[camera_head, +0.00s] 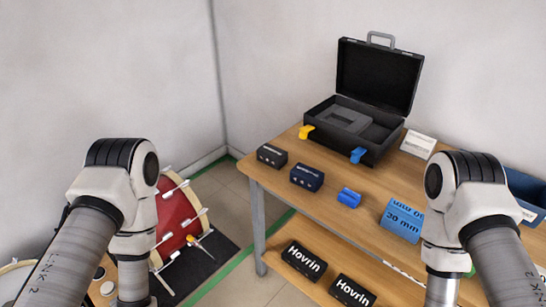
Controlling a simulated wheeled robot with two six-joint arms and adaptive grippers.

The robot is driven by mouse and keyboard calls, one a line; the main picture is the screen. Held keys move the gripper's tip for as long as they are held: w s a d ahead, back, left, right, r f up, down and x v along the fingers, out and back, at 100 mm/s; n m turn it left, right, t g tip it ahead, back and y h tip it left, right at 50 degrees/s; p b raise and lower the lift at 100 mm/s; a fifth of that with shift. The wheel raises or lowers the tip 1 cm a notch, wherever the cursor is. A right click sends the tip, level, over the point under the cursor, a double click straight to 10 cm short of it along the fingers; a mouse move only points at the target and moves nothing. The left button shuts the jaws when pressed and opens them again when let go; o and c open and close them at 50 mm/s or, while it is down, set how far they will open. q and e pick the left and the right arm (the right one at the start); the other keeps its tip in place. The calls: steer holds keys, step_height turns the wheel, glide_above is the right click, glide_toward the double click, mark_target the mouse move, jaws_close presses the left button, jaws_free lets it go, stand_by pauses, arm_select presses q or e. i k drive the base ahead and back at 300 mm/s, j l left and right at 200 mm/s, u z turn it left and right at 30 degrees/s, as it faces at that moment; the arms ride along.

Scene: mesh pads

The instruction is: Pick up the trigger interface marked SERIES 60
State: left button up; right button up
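Two small dark boxes with white markings and small knobs or sockets on their fronts sit on the wooden table, near its left edge. One is a black box (272,155); the other is a dark navy box (307,177) just right of it and nearer. Their print is too small to read, so I cannot tell which is marked SERIES 60. My two arms come in from the lower left and lower right, and their forearms run down out of the picture. Neither gripper shows.
An open black case (377,148) with grey foam stands at the back. Hovrin boxes (304,261) lie on the lower shelf. A red drum (177,220) stands left.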

mark_target(273, 156)
steer(key=i+j+z, duration=0.15)
steer(key=z, duration=0.2)
steer(key=i+j+z, duration=0.1)
steer(key=j+z, duration=0.6)
steer(key=i+l, duration=0.05)
